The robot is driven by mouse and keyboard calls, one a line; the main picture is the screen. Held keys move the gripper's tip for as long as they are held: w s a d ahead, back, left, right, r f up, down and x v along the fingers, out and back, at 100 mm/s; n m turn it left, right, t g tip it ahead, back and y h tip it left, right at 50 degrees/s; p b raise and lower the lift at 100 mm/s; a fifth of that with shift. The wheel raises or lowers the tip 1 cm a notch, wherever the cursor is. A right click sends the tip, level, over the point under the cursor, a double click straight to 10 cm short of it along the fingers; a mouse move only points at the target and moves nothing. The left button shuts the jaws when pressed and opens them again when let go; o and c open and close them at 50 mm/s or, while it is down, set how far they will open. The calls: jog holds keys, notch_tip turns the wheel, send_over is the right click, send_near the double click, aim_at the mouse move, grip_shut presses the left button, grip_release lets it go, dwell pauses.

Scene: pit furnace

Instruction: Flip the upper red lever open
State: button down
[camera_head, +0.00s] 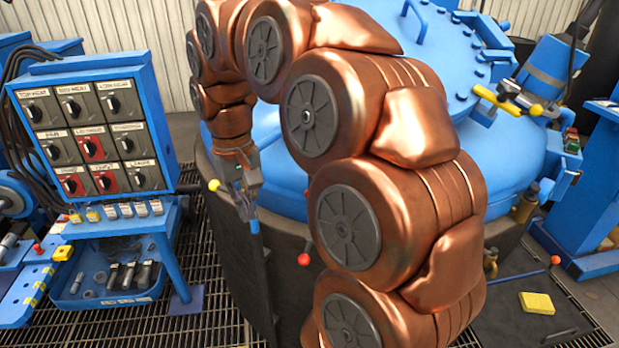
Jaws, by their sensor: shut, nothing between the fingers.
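My gripper (251,216) hangs pointing down in front of the blue furnace lid (405,30), left of the middle of the picture. It is shut and empty. Two red knobs show on the furnace's near side. The upper red lever (307,193) is mostly hidden behind my copper-coloured arm; only a small red part shows at the arm's edge, to the right of my gripper. A lower red ball knob (304,259) shows below it, right of and lower than my gripper. Both are apart from my gripper in the picture. The position of the upper lever is hard to tell.
A blue control panel (95,120) with several switches stands at left, above a tray shelf (110,298). A yellow ball handle (214,185) is just left of my gripper. A yellow block (537,303) lies at lower right. Grating floor (215,320) is clear below.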

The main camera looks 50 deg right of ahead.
jog(key=w+d+r+m, duration=0.1)
jog(key=w+d+m, duration=0.1)
jog(key=d, duration=0.9)
jog(key=w+d+r+m, duration=0.2)
jog(key=w+d+m, duration=0.1)
jog(key=d, duration=0.8)
jog(key=shift+m, duration=0.8)
jog(key=shift+w, duration=0.1)
notch_tip(320, 180, down, 10)
jog(key=p, duration=0.2)
jog(key=shift+s+p, duration=0.3)
jog(key=shift+s, duration=0.05)
jog(key=shift+a, duration=0.1)
